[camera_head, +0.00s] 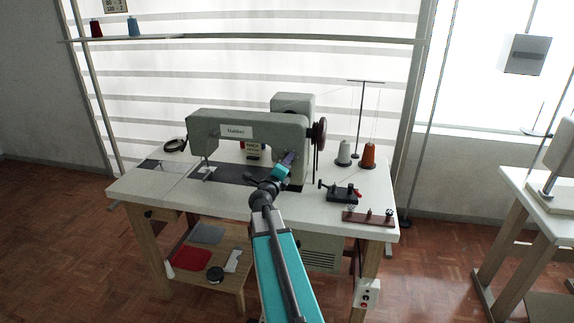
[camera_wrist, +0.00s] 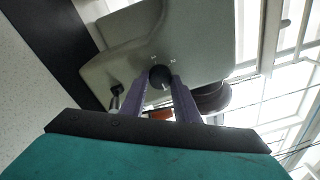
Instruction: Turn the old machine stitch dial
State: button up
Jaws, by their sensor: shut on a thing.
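The old sewing machine (camera_head: 245,125) is grey-green and stands on a white table, with a name plate on its arm. Its stitch dial (camera_wrist: 160,76) is a dark round knob on the machine's pillar, with small marks beside it in the wrist view. My gripper (camera_wrist: 166,84) has its two purple fingers closed on the dial, one on each side. In the head view my gripper (camera_head: 288,158) reaches the pillar's front and hides the dial.
The white table (camera_head: 140,185) carries a grey thread cone (camera_head: 344,153), an orange cone (camera_head: 368,156), a small black device (camera_head: 340,192) and a brown strip with pegs (camera_head: 368,218) to the right. A dark handwheel (camera_head: 319,132) sits at the machine's right end.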

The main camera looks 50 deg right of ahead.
jog(key=shift+m, duration=0.7)
jog(key=shift+w, duration=0.1)
jog(key=shift+r, duration=0.1)
jog(key=o, duration=1)
jog(key=shift+o, duration=0.2)
